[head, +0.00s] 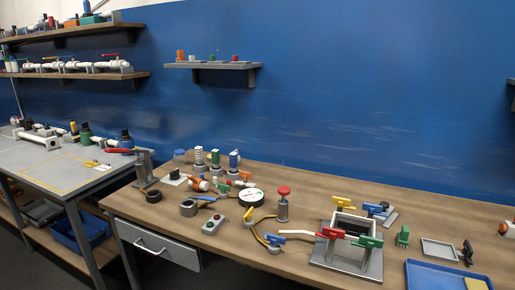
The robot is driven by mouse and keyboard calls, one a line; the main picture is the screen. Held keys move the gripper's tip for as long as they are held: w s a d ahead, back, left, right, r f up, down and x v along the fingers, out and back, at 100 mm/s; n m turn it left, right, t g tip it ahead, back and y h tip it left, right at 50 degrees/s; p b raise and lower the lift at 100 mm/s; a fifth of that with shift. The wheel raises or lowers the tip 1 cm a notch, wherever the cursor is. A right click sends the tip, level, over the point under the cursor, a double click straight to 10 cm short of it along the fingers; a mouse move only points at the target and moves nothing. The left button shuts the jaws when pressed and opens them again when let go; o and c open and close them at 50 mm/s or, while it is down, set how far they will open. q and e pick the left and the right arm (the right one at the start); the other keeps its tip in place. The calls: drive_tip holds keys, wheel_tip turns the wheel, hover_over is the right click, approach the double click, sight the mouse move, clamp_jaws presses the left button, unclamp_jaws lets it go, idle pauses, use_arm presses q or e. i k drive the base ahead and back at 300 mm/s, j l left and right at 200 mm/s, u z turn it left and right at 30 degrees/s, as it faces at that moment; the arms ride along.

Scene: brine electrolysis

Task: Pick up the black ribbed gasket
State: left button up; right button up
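A small black ring, which looks like the black ribbed gasket (153,196), lies flat on the wooden workbench (330,202) near its left end. Its ribs are too small to make out. It lies close to the bench's front edge, to the left of a grey round fitting (188,208). Nothing covers it. Neither of my grippers is in view.
A grey post with a red handle (143,165) stands behind the ring. A blue tray (420,278) is at front right.

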sight(342, 221)
drive_tip(key=i+j+z, duration=0.25)
drive_tip(key=i+z, duration=0.2)
drive_tip(key=i+j+z, duration=0.4)
drive_tip(key=i, duration=0.05)
